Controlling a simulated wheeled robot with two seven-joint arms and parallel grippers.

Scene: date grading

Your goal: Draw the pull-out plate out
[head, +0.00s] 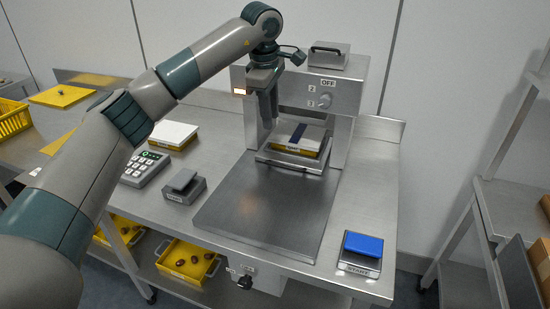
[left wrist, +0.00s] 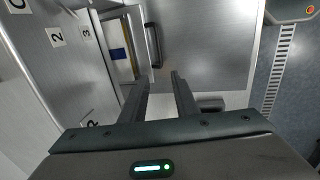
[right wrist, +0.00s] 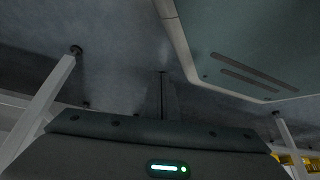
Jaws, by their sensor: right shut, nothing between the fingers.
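The pull-out plate (head: 290,166) is a small steel plate with a bar handle along its front, low in the opening of the steel press. It bears a yellow box (head: 298,145) with a dark blue strip across its top. The left wrist view shows the handle (left wrist: 155,45) and part of the box (left wrist: 122,42) beyond my fingers. My left gripper (head: 269,124) points down in front of the press opening, above the handle and apart from it. Its fingers (left wrist: 160,76) are open and empty. My right gripper (right wrist: 162,75) is shut and empty, seen only in its wrist view.
The press (head: 342,90) has a knob and an OFF label. A bare steel slab (head: 262,215) lies before it. A keypad (head: 145,168) and grey block (head: 186,187) stand left, a blue START button (head: 362,245) right. Yellow bins (head: 188,262) sit below.

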